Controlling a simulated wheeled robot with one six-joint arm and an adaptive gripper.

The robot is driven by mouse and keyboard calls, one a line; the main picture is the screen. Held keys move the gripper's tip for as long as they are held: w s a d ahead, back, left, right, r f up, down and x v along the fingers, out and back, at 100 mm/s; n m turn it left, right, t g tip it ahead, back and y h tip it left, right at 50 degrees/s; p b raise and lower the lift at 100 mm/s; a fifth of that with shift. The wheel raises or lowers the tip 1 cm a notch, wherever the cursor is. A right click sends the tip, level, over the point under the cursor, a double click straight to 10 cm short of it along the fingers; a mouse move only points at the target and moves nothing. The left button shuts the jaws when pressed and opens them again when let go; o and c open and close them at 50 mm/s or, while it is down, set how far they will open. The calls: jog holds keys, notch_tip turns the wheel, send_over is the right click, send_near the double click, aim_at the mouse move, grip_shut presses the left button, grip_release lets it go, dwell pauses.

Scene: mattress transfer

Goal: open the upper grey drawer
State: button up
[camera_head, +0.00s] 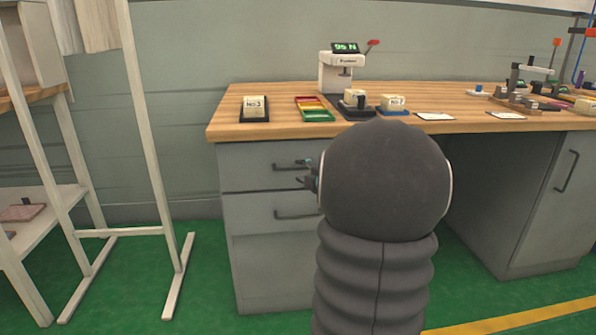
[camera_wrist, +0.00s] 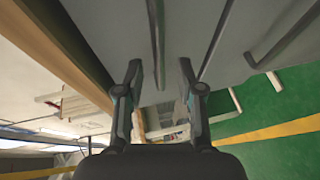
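The upper grey drawer (camera_head: 250,168) is in the left part of the workbench, just under the wooden top, and looks closed. Its dark bar handle (camera_head: 287,166) shows just left of my gripper (camera_head: 307,173), which my own arm partly hides. In the wrist view, the upper drawer's front (camera_wrist: 195,25) faces me. My gripper (camera_wrist: 161,68) is open there, with its two fingers apart. The upper handle (camera_wrist: 156,35) runs lengthwise between the fingertips, with a gap on both sides. I cannot tell how deep it sits between them.
The lower drawer (camera_head: 250,214) has its own bar handle (camera_head: 290,215) below. The wooden top (camera_head: 285,98) overhangs the drawers and carries a scale (camera_head: 342,75) and small trays. A white rack (camera_head: 150,130) stands at left. Green floor (camera_head: 205,295) lies between.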

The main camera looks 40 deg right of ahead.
jog(key=shift+x, duration=1.5)
grip_shut()
